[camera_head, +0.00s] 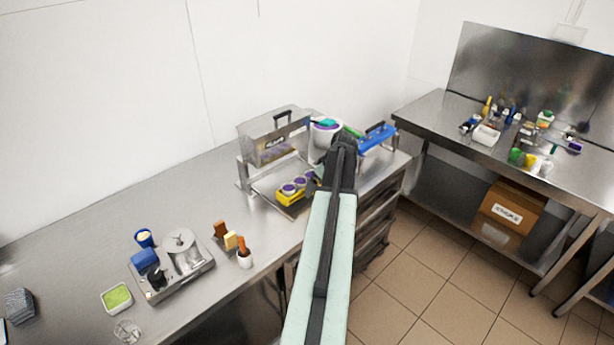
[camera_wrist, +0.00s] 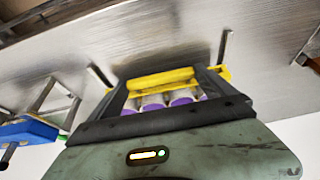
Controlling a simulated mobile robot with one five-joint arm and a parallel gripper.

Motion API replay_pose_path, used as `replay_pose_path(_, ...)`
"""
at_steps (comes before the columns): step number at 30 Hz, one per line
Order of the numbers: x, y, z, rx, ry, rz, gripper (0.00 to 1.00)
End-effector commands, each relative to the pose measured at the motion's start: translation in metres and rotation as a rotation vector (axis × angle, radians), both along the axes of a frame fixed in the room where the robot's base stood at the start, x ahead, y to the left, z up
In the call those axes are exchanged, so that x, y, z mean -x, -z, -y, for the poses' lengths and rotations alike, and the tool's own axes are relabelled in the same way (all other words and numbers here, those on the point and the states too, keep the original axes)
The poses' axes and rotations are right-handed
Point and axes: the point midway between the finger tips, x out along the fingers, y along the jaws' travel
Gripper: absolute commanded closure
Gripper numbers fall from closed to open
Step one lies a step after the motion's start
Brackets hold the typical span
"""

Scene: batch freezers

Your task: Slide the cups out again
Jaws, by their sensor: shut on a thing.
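A yellow carrier (camera_head: 291,198) holds several purple-topped cups (camera_head: 299,183) in a row. It sits at the front of a steel cabinet-like unit (camera_head: 243,172) on the long counter, below its raised see-through cover (camera_head: 277,143). My gripper (camera_wrist: 168,86) reaches the carrier from the right in the head view, where my arm hides its tips. In the wrist view its two dark fingers are shut around the yellow carrier (camera_wrist: 160,79), with purple cups (camera_wrist: 153,101) showing between them. Whether the carrier touches the steel below cannot be told.
A white tub (camera_head: 325,132) and a blue-topped item (camera_head: 376,138) stand behind and right of my gripper. A steel machine (camera_head: 180,256) and small containers stand at the left front. A second table (camera_head: 440,121) stands at right.

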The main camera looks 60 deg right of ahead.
Motion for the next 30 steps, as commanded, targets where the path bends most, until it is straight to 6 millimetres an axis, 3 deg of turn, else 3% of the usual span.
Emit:
replay_pose_path(5, 0.019, 0.0, -0.007, 0.0, 0.001, 0.001, 0.46)
replay_pose_path(14, 0.022, 0.0, -0.007, 0.0, 0.001, 0.001, 0.46)
replay_pose_path(15, 0.022, 0.0, -0.007, 0.0, 0.001, 0.001, 0.0)
replay_pose_path(23, 0.023, -0.001, -0.007, 0.0, 0.001, 0.0, 0.0)
replay_pose_path(30, 0.031, -0.028, -0.01, -0.001, 0.003, 0.0, 0.0)
